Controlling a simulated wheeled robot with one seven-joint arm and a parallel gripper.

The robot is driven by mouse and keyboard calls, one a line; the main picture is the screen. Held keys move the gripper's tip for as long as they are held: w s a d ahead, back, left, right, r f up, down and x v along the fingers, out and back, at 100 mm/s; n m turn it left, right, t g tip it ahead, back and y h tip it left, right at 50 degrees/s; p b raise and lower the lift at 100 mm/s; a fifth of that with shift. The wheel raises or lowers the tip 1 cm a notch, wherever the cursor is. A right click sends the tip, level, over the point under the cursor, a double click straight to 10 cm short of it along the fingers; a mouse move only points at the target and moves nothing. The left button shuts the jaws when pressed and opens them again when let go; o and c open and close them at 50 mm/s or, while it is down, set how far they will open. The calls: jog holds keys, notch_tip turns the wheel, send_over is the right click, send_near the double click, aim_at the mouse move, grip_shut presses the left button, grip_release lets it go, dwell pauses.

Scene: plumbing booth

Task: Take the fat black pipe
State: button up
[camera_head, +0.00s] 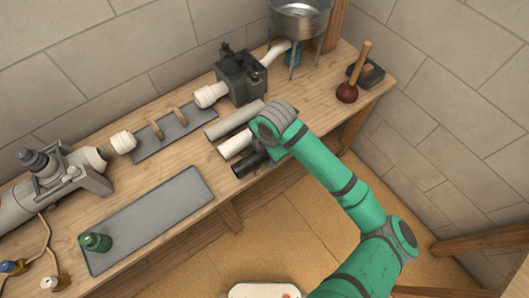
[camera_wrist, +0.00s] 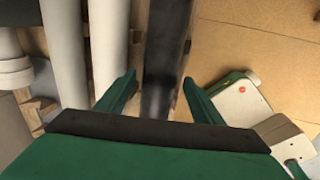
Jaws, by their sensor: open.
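The fat black pipe (camera_head: 246,166) lies at the front edge of the wooden bench in the head view, partly hidden by my arm. In the wrist view the black pipe (camera_wrist: 166,45) runs from the top of the picture down between the two green fingers. My gripper (camera_wrist: 159,84) is open, with one finger on each side of the pipe. In the head view my arm hides the fingers.
A white pipe (camera_head: 235,144) and a thicker grey pipe (camera_head: 234,119) lie parallel behind the black one. A grey mat (camera_head: 150,215) lies to the left.

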jog(key=shift+w+a+f, duration=0.1)
jog(key=shift+w+f, duration=0.05)
jog(key=shift+f, duration=0.55)
jog(key=c, duration=1.1)
